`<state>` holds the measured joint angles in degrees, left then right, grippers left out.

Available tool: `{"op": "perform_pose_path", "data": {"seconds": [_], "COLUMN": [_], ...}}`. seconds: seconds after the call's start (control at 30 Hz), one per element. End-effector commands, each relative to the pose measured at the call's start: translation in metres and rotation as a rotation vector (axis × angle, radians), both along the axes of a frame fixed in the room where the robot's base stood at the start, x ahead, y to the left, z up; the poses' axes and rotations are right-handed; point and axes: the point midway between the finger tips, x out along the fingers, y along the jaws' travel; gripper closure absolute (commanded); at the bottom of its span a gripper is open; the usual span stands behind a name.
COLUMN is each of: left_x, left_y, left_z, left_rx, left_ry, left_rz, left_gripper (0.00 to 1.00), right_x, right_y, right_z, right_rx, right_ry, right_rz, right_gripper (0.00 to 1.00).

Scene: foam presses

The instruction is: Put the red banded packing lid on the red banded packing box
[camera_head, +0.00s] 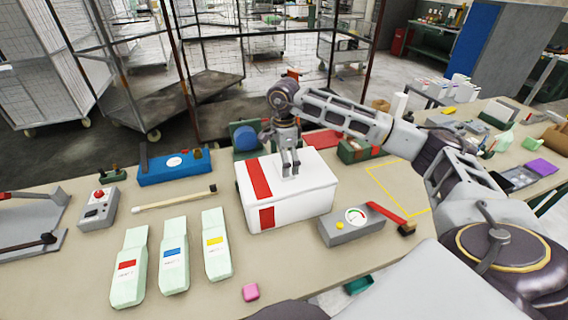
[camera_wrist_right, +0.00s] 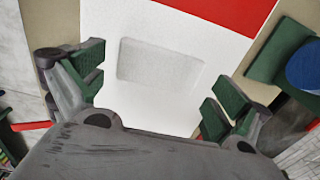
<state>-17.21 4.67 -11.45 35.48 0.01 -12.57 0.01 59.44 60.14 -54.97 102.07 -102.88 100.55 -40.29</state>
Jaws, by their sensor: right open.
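The red banded packing box (camera_head: 300,212) stands upright on the bench, white with a red band on its front. The white lid (camera_head: 318,168), with a red band across its top, appears to sit on the box, its band roughly in line with the front one. In the right wrist view, the lid (camera_wrist_right: 215,30) has a pale raised block (camera_wrist_right: 160,62) in its middle. My right gripper (camera_head: 290,168) points down at the lid top. Its open green-padded fingers (camera_wrist_right: 155,95) are on either side of the block, apart from it. My left gripper is not in view.
A grey gauge unit (camera_head: 350,226) and a red-handled brush (camera_head: 392,218) lie right of the box. Three pale green bottles (camera_head: 173,257) lie to the left. A yellow outlined area (camera_head: 400,188) is clear.

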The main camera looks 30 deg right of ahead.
Motion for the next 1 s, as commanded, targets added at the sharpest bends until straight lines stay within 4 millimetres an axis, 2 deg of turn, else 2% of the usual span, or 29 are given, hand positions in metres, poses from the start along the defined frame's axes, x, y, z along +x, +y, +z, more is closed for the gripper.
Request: {"op": "perform_pose_path", "data": {"seconds": [0.7,1.0], "left_x": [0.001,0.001], "left_y": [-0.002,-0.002], "left_z": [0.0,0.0], "left_rx": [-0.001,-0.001], "left_ry": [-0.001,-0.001], "left_rz": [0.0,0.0], "left_gripper": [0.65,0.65], "right_x": [0.001,0.0], "right_y": [0.0,0.0], "right_z": [0.096,0.109], "right_rx": [0.001,0.0], "right_ry": [0.0,0.001], "right_rz": [0.0,0.0], "right_gripper": [0.0,0.0]}}
